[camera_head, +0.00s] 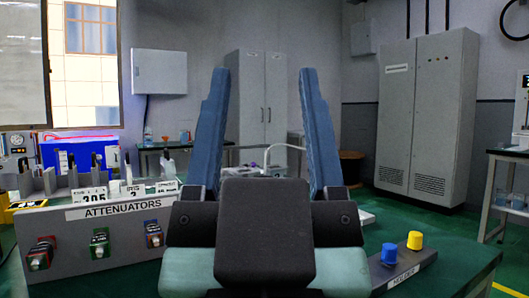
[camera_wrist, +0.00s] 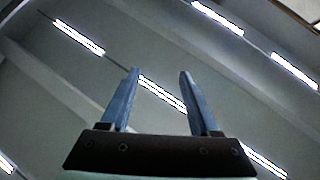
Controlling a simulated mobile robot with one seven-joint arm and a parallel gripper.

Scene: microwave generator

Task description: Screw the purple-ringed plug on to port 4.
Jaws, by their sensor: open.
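My gripper (camera_head: 262,75) stands upright in the middle of the head view, its two blue fingers wide apart with nothing between them. In the wrist view my gripper (camera_wrist: 160,72) is also open and empty, pointing at the ceiling. I cannot make out a purple-ringed plug or port 4 in either view. A pale device with a curved white cable (camera_head: 270,152) shows partly behind my gripper, and most of it is hidden.
A grey rack labelled ATTENUATORS (camera_head: 122,210) stands at the left of the green table, with red, green and blue fittings on its front. A low grey block (camera_head: 403,270) at the right bears a blue and a yellow cap (camera_head: 415,240). Grey cabinets (camera_head: 425,120) stand behind.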

